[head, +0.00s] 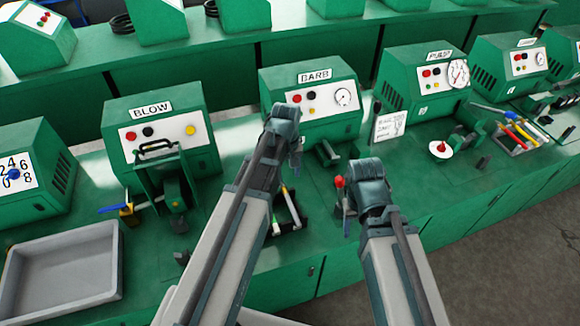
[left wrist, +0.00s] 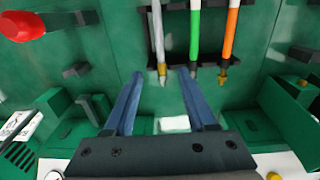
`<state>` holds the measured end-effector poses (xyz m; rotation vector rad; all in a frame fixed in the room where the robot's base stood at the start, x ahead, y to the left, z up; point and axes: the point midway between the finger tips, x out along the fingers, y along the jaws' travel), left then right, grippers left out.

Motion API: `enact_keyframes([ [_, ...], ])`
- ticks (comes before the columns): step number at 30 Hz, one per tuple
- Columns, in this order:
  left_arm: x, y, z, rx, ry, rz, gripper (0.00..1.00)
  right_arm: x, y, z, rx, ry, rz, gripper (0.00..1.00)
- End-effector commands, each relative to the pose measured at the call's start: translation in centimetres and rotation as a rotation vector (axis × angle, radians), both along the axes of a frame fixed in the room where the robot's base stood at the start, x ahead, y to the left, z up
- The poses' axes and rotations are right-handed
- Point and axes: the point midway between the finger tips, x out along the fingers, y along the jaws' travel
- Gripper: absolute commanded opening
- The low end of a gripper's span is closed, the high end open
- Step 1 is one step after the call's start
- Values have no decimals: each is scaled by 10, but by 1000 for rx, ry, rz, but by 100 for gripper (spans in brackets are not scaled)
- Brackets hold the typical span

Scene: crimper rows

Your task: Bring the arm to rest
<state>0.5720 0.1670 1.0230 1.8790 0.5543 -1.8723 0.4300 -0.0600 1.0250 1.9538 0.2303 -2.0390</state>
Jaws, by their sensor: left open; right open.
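In the head view my left arm reaches up from the bottom, and its left gripper (head: 294,158) is over the bench in front of the BARB machine (head: 318,100). In the left wrist view the two blue fingers of the left gripper (left wrist: 161,75) stand apart with nothing held between them. My right gripper (head: 348,205) is to the right, over the bench beside a red knob (head: 340,182); its fingers are mostly hidden. The red knob also shows in the left wrist view (left wrist: 24,25).
Grey, green and orange pens (left wrist: 195,35) lie in a rack close to the left fingertips. The BLOW machine (head: 160,130) and a grey tray (head: 62,268) are to the left. Open floor (head: 520,255) lies at lower right.

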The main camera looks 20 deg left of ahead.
Motion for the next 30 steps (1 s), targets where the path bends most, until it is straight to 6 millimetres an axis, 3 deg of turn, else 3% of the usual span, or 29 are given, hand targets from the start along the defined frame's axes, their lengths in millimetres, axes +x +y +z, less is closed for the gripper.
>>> enact_keyframes([
  [8,-8,-8,-2,5,2,-39,57,0,0,-2,0,0,0,57],
  [15,-87,-73,-17,64,36,-525,57,0,0,-17,0,0,-1,57],
  [21,-135,-102,-22,103,65,-851,57,0,0,-24,0,0,-1,57],
  [30,-142,-108,-22,112,74,-931,57,0,0,-24,0,0,-1,57],
])
